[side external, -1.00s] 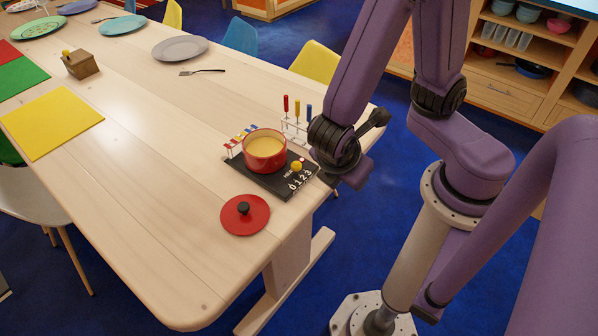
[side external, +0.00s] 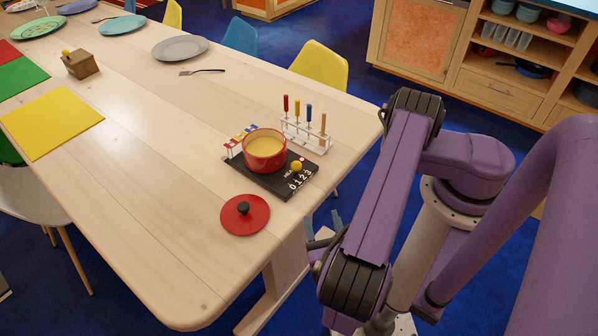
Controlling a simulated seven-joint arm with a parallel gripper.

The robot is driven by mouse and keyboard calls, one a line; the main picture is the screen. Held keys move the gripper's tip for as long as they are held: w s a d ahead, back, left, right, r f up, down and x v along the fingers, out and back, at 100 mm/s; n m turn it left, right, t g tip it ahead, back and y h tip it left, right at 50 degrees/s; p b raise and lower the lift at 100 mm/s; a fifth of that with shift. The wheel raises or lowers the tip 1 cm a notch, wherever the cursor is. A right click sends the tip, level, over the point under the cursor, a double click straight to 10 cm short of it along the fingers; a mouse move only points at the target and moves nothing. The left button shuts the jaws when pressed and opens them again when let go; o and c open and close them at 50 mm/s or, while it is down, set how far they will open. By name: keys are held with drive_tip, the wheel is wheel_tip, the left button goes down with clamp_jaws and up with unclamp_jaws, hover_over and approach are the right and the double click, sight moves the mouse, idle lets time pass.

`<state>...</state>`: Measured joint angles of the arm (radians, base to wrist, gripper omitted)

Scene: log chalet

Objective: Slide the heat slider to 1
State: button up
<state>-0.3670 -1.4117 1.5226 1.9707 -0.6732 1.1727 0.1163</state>
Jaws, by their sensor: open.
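The heat slider's round yellow knob (side external: 296,166) sits on the black hotplate base (side external: 268,182), beside white digits 0, 1, 2, 3 (side external: 300,178). Which digit it lines up with is hard to tell at this size. A red pot (side external: 264,156) with yellow contents stands on the base, left of the knob. My gripper (side external: 323,224) is beyond the table's right edge, below and right of the base in the picture. Its bluish fingers are spread and empty, apart from the slider. The arm partly hides the gripper's body.
A red lid (side external: 245,216) with a black knob lies in front of the base. A rack of coloured-handled forks (side external: 307,138) stands behind it, and a smaller rack (side external: 237,140) stands left of the pot. A yellow chair (side external: 320,66) is behind the table.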

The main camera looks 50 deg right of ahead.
sight(298, 170)
drive_tip(key=w+d+n+t, duration=0.1)
drive_tip(key=w+d, duration=0.2)
drive_tip(key=w, duration=0.2)
drive_tip(key=w+d+f, duration=0.1)
drive_tip(key=w+d, duration=0.3)
drive_tip(key=w, duration=0.1)
drive_tip(key=w+d+f+n+t+y, duration=0.1)
drive_tip(key=w+d, duration=0.3)
drive_tip(key=w, duration=0.1)
drive_tip(key=shift+n+t, duration=0.3)
drive_tip(key=shift+a, duration=0.15)
clamp_jaws()
